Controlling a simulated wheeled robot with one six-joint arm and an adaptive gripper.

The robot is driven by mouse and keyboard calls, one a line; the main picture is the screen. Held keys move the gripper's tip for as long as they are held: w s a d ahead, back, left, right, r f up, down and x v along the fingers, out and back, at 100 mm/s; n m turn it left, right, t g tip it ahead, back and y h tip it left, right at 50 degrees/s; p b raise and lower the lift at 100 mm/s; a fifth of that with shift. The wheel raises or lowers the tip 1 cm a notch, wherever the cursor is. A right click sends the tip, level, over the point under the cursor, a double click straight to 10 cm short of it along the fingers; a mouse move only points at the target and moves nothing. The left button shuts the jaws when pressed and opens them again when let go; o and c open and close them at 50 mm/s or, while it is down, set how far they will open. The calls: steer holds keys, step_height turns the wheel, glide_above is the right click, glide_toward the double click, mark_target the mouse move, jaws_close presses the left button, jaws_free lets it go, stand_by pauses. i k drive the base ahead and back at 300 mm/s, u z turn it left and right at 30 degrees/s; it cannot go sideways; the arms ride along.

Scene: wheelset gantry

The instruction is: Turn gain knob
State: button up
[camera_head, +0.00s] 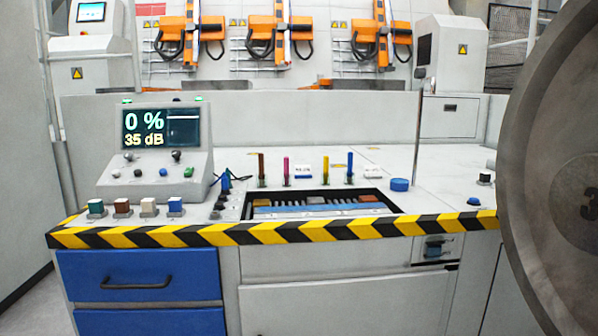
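A grey control console (108,189) stands at the left of the workbench. Its screen (160,128) reads "0 %" and "35 dB". Another black knob (485,178) sits on the bench's far right. My gripper is not in view.
Coloured blocks (149,208) line the bench front below the console. Upright coloured markers (286,170) stand behind a recessed tray (380,198). A thin vertical rod (418,130) rises right of centre. A large metal wheel (540,120) blocks the right side. A yellow-black striped edge (270,233) runs along the front.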

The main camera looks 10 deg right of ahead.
mark_target(176, 154)
steer(key=k, duration=1.05)
steer(key=u, duration=1.4)
steer(key=i, duration=1.85)
steer(key=z, duration=1.1)
steer(key=i, duration=0.7)
steer(key=z, duration=0.75)
